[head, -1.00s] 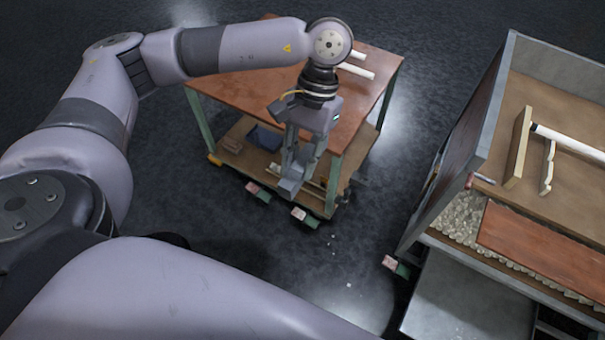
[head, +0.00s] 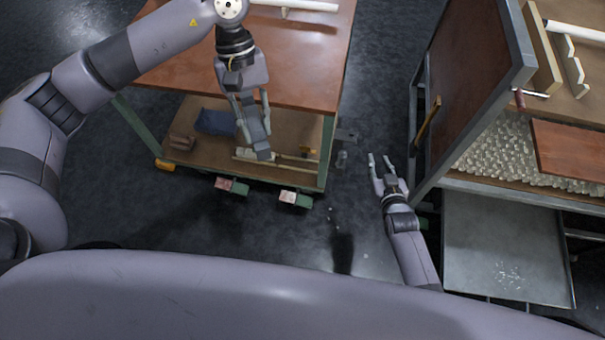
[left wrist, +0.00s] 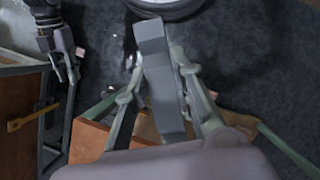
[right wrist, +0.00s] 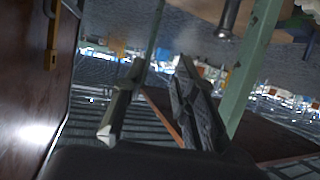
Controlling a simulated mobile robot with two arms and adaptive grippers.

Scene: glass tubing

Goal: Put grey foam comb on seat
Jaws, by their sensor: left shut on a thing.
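The grey foam comb (head: 257,130) is a long grey block. It hangs tilted in my left gripper (head: 252,114), beside the near edge of the wooden table trolley. In the left wrist view the comb (left wrist: 160,80) lies lengthwise between the two fingers, which are shut on it. My right gripper (head: 383,170) is between the trolley and the crate on the right, with its fingers apart and nothing between them. Its spread fingers also show in the right wrist view (right wrist: 155,105). I cannot tell which surface is the seat.
The trolley's brown top (head: 300,70) carries a white tube (head: 300,5); its lower shelf (head: 285,125) holds a blue cloth and small items. The right crate (head: 470,80) has a raised side, wooden supports (head: 572,68) and a white tube. A grey tray (head: 505,240) sits below it. Floor lies between.

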